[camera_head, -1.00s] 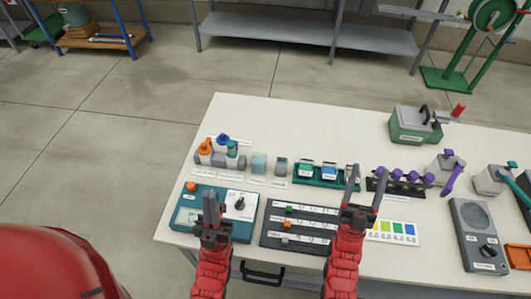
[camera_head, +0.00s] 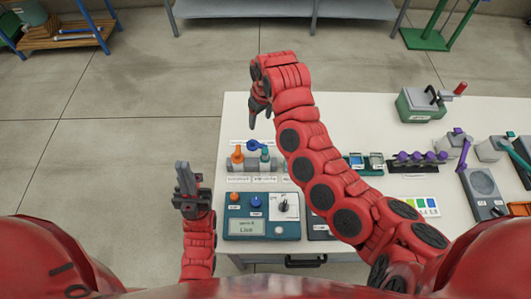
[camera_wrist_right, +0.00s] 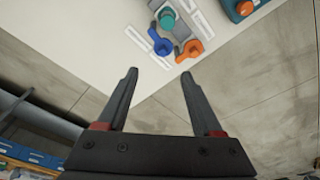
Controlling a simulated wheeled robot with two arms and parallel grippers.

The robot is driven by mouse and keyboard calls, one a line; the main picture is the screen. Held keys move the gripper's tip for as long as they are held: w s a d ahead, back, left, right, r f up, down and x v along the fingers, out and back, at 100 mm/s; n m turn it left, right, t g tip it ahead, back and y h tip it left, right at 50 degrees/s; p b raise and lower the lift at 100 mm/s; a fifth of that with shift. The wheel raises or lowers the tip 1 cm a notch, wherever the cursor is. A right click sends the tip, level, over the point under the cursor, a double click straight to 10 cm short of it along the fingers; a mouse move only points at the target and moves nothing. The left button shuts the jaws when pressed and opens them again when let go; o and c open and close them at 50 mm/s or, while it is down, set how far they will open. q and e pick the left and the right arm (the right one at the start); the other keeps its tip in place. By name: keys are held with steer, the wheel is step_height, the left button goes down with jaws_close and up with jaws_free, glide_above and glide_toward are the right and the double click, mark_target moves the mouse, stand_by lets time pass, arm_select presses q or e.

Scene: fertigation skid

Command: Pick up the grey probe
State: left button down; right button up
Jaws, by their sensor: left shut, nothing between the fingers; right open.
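I cannot make out a grey probe for certain. A grey holder (camera_head: 250,165) near the table's left edge carries an orange-topped piece (camera_head: 237,155), a blue-topped piece (camera_head: 254,145) and a teal-topped piece (camera_head: 265,154). These three tops also show in the right wrist view: orange (camera_wrist_right: 191,49), blue (camera_wrist_right: 160,46), teal (camera_wrist_right: 167,18). My right gripper (camera_head: 260,116) is open and empty, above and beyond the holder; its fingers also show in the wrist view (camera_wrist_right: 160,73). My left gripper (camera_head: 183,166) is shut and empty, left of the table. My right arm hides part of the table's middle.
A teal console (camera_head: 262,228) with a display and knobs stands at the front left of the table (camera_head: 300,105). Green trays (camera_head: 365,165), a purple-topped rack (camera_head: 415,165) and a green box with a crank (camera_head: 418,108) stand further right. The back left tabletop is clear.

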steer(key=s+d+r+g+h, duration=0.1)
steer(key=s+r, duration=0.1)
steer(key=s, duration=0.1)
steer(key=b, duration=1)
glide_above(265, 150)
steer(key=shift+n, duration=0.4)
steer(key=f, duration=1)
steer(key=shift+s+d+f, duration=0.1)
steer(key=shift+s+f, duration=0.25)
steer(key=shift+s, duration=0.05)
steer(key=shift+f+p, duration=0.55)
steer(key=shift+p, duration=0.7)
steer(key=shift+f+p, duration=0.3)
steer(key=f, duration=0.1)
steer(key=f+p, duration=0.1)
steer(key=f, duration=0.1)
steer(key=f+p, duration=0.1)
steer(key=shift+w+f, duration=0.2)
steer(key=shift+w, duration=0.1)
steer(key=shift+f, duration=0.3)
jaws_close()
